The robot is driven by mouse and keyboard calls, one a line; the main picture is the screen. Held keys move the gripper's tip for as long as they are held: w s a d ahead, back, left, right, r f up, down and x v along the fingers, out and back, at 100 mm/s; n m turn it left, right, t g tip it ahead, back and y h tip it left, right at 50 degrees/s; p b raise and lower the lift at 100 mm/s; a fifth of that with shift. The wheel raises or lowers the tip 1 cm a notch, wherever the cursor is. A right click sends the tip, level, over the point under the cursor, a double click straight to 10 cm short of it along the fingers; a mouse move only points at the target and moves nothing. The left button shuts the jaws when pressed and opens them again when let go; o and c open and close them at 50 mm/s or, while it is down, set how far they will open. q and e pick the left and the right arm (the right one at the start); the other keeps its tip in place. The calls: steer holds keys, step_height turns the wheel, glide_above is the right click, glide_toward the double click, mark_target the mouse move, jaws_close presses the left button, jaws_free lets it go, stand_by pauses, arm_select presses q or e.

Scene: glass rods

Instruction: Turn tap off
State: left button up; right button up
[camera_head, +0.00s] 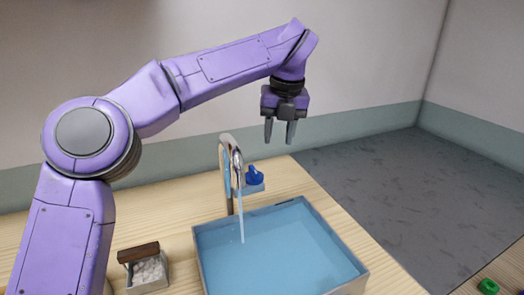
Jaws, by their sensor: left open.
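A chrome tap (230,165) with a curved spout stands at the back edge of a basin (322,212). A stream of water (242,215) runs from its spout into the basin, which holds blue water. A blue tap handle (255,175) sits on a light blue base just right of the spout. My left gripper (280,133) is open and empty, pointing down. In the picture it is above and to the right of the handle, apart from it. My right gripper is not in view.
A small box (146,270) with white pebble-like contents and a brown top stands on the wooden counter (184,212), left of the basin. A green round object (488,286) is at the bottom right corner. Grey floor lies beyond the counter at right.

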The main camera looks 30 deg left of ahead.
mark_target(254, 169)
arm_select(q)
steer(key=a+f+n, duration=0.1)
steer(key=a, duration=0.1)
steer(key=a+f+n+g+h, duration=0.1)
steer(key=a+f, duration=0.1)
steer(key=a+f+n, duration=0.1)
steer(key=a+n, duration=0.1)
steer(key=a, duration=0.1)
steer(key=shift+w+f+g+h, duration=0.15)
steer(key=shift+f+g+h, duration=0.15)
steer(key=shift+f+h, duration=0.1)
steer(key=f, duration=0.6)
steer(key=shift+w+a, duration=0.25)
steer(key=shift+w, duration=0.05)
steer(key=shift+s+d, duration=0.1)
steer(key=shift+d, duration=0.15)
steer(key=shift+a+f, duration=0.1)
jaws_close()
